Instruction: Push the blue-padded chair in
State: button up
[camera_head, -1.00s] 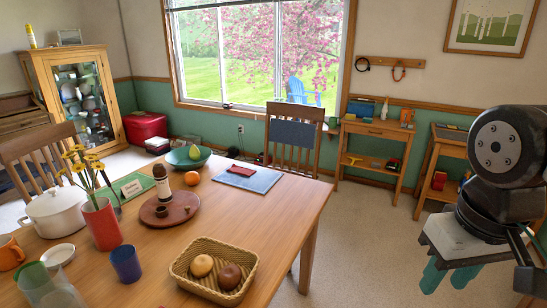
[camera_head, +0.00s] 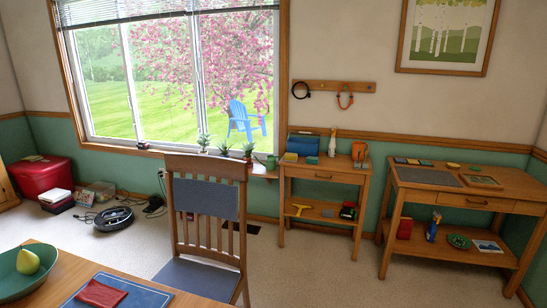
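The blue-padded chair (camera_head: 205,200) stands at the far end of the wooden table (camera_head: 40,262). It has a wooden frame, a blue back pad and a blue seat (camera_head: 196,279). It is upright, its back towards the window, its seat facing the table. The seat's front edge and the front legs are hidden by the table or cut off below the picture. I cannot tell how far the seat reaches under the table top. My gripper is not in this view.
A green bowl with a pear (camera_head: 26,262) and a blue mat with a red cloth (camera_head: 101,293) lie on the table. A robot vacuum (camera_head: 113,219) and cables lie on the floor left of the chair. Two wooden side tables (camera_head: 325,171) (camera_head: 460,191) line the wall. Floor right of the chair is clear.

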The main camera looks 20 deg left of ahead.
aim_at(220, 283)
jog(key=z, duration=0.05)
jog(key=i, duration=1.75)
jog(key=u, duration=0.9)
jog(key=i, duration=1.15)
jog(key=u, duration=1.25)
jog(key=i, duration=0.4)
jog(key=u, duration=0.2)
